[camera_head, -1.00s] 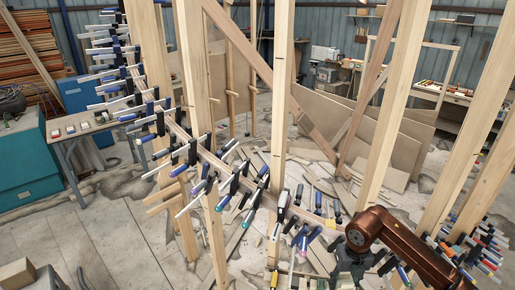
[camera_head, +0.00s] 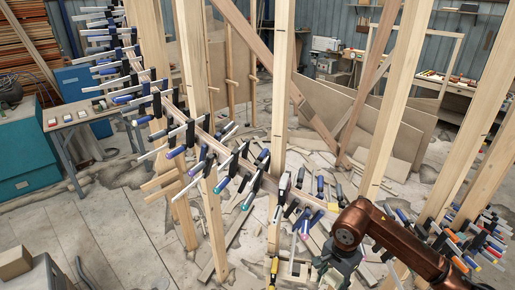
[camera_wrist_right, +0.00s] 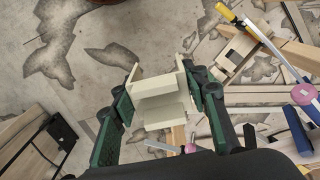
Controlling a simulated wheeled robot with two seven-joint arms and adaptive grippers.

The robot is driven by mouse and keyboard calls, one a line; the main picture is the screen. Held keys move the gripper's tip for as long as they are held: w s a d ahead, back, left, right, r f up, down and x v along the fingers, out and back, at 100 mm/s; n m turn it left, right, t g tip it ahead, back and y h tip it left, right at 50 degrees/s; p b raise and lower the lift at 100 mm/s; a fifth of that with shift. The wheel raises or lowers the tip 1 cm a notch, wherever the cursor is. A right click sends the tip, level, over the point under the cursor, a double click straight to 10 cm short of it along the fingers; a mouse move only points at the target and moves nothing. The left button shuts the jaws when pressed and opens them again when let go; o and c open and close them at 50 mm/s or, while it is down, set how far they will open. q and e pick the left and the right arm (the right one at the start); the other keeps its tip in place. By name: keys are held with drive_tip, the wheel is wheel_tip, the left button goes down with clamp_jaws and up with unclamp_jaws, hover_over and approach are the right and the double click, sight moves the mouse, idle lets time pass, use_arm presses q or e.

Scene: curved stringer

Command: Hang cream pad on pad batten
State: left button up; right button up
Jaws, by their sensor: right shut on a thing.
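The cream pad (camera_wrist_right: 160,105) is a pale, channel-shaped block in the right wrist view. My right gripper (camera_wrist_right: 165,85) is shut on it, with one green finger at each side. In the head view my right gripper (camera_head: 338,270) is at the bottom, right of centre, below my brown arm; the pad cannot be made out there. A light wooden piece with openings (camera_wrist_right: 235,52) lies beyond the pad at the upper right of the wrist view, apart from it. I cannot tell whether it is the pad batten. My left gripper is out of view.
A curved wooden stringer carries many bar clamps (camera_head: 203,170) across the scene. Upright posts (camera_head: 282,90) stand around it. A bar clamp with a pink part (camera_wrist_right: 298,135) is at the right of the wrist view. Wood scraps litter the floor; the left floor (camera_head: 110,240) is mostly clear.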

drive_tip(key=n, duration=0.3)
drive_tip(key=a+f+n+b, duration=0.1)
drive_tip(key=n, duration=0.3)
drive_tip(key=s+f+n+b, duration=0.1)
drive_tip(key=n, duration=0.2)
drive_tip(key=shift+s+a+n, duration=0.1)
drive_tip(key=shift+a+n, duration=0.2)
drive_tip(key=shift+a, duration=0.05)
